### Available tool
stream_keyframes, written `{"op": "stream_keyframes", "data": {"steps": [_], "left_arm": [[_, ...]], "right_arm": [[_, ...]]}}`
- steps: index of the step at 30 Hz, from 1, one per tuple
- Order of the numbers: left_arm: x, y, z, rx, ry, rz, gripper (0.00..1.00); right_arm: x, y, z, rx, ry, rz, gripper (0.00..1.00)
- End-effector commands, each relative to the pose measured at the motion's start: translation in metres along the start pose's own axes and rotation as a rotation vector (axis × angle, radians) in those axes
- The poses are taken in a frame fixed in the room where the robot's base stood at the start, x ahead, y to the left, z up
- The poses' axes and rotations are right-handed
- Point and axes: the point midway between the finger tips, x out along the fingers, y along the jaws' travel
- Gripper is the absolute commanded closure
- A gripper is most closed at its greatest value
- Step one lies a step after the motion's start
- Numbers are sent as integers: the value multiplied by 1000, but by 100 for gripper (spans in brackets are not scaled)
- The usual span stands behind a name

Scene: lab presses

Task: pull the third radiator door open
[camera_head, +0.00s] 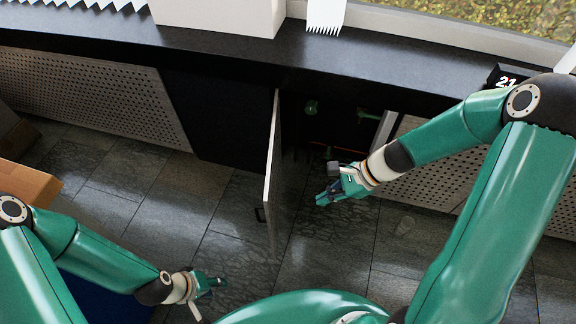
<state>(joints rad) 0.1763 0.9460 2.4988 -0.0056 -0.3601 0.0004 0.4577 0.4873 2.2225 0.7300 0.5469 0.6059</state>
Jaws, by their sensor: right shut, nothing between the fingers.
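A radiator door (271,180) stands swung out from the black cabinet front, seen nearly edge-on, with a small dark handle (260,213) near its lower free edge. The dark opening beside it shows greenish fittings (311,107) inside. My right gripper (322,199) is in front of the opening, to the right of the door and apart from it. It is shut and empty. My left gripper (222,283) is low in the view, left of and below the door, over the floor. Its fingers are too small to tell whether they are open or shut.
A black counter (225,58) runs along the top with a white box (222,14) on it. Perforated panels flank the opening, on the left (95,92) and right (435,180). A brown wooden piece (28,183) is at far left. The tiled floor (150,190) is clear in the middle.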

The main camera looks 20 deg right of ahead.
Motion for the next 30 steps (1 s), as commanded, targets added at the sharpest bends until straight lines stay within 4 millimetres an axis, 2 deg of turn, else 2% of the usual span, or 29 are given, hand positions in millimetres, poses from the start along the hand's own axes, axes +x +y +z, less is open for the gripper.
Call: {"op": "stream_keyframes", "data": {"steps": [1, 3, 6, 8, 14, 25, 30], "left_arm": [[-19, 7, 0, 0, -1, 0, 60], [-26, 9, 0, 0, -1, 0, 60], [-30, 11, 0, 0, -1, 0, 60], [-29, 10, 0, 0, -1, 0, 60], [-22, 8, 0, -1, -1, 0, 60], [-2, 1, 0, 0, -1, 0, 60], [-3, 1, 0, 0, -1, 0, 60]], "right_arm": [[-27, -8, 17, 49, -28, -25, 100], [-42, -15, 27, 99, -61, -48, 100], [-52, -20, 34, 140, -91, -63, 100], [-51, -22, 36, 150, -99, -67, 100], [-26, -23, 37, 152, -101, -64, 100], [48, -28, 43, 149, -100, -63, 100], [62, -33, 64, 147, -100, -65, 100]]}}
